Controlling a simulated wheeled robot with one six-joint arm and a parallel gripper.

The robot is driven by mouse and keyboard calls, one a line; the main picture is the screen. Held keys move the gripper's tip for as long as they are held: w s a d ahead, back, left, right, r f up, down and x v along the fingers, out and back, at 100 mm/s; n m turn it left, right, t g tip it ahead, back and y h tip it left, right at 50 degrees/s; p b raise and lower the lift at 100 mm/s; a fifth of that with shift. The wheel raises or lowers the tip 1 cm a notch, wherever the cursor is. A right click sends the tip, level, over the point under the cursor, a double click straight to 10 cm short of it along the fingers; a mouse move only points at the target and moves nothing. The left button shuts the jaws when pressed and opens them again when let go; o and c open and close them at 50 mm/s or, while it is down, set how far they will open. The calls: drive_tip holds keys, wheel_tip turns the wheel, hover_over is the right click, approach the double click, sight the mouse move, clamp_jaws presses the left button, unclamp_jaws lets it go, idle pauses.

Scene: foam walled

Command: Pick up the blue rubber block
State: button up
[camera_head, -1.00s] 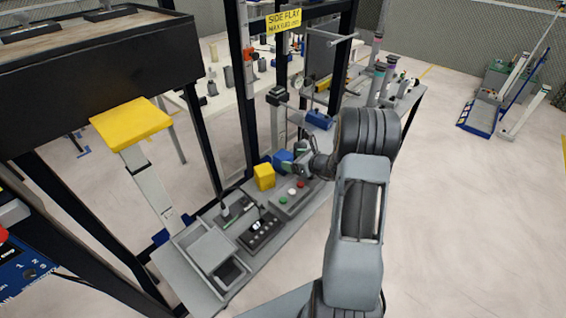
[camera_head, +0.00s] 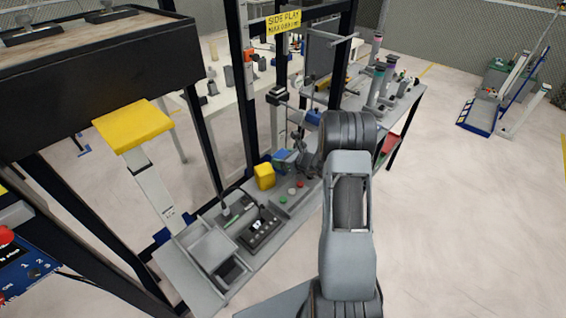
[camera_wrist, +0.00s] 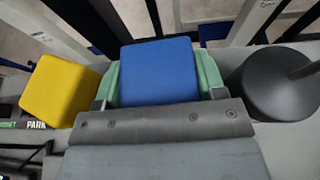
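The blue rubber block (camera_wrist: 158,72) is upright between the green fingertips of my gripper (camera_wrist: 160,85) in the wrist view. The fingers lie against its left and right sides with no clear gap, so my gripper looks shut on it. In the head view the blue block (camera_head: 282,155) shows small beside my gripper (camera_head: 291,158), just behind a yellow block (camera_head: 264,176). My arm hides part of this area. I cannot tell whether the block's underside touches the bench.
The yellow block also stands close left of my gripper in the wrist view (camera_wrist: 62,90). A dark round post base (camera_wrist: 275,82) is close on the right. A grey tray (camera_head: 207,247) and a button panel (camera_head: 292,195) lie on the bench nearer me. Black frame posts rise behind.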

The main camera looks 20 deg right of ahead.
drive_tip(key=c, duration=0.5)
drive_tip(key=shift+r, duration=0.1)
